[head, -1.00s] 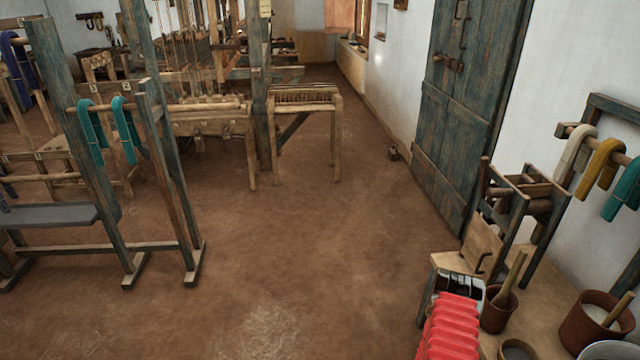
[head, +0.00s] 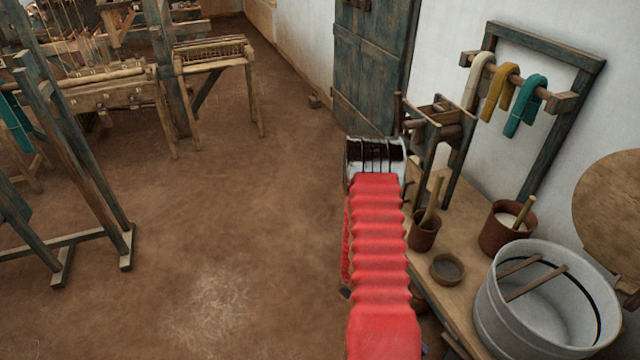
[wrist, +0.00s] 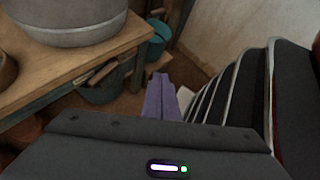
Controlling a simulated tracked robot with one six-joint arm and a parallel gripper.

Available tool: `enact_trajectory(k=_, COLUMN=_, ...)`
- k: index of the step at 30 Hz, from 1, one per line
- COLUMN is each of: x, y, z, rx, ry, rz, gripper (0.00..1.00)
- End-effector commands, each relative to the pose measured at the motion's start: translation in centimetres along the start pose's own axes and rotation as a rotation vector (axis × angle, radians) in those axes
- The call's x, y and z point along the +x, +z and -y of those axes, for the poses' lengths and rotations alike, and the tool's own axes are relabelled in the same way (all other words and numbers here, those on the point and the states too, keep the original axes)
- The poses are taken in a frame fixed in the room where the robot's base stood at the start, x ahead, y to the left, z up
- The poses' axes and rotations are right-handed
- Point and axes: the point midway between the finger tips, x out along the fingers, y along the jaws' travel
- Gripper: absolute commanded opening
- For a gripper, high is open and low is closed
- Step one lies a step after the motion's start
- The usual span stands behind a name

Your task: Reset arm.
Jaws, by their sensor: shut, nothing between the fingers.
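My gripper (wrist: 160,82) shows in the wrist view as two purple fingers close together, shut and empty. They point away past the edge of a wooden bench (wrist: 42,88), with the floor area under and beside the bench behind them. In the head view my arm in its red ribbed sleeve reaches forward from the bottom, left of the bench. The gripper itself cannot be made out in that view.
On the bench stand a grey metal tub (head: 490,310), brown pots (head: 424,235) and a small bowl (head: 447,268). Yarn hanks (head: 497,92) hang on a wall rack. Teal buckets (wrist: 157,48) stand beside the bench. Looms are at left; the middle floor (head: 220,220) is clear.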

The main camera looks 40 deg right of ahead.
Motion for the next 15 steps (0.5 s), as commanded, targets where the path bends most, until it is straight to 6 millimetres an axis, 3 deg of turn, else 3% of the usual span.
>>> enact_trajectory(k=15, x=-11.5, y=3.4, z=1.9, rx=0.298, ry=-0.046, rz=-0.183, gripper=0.00)
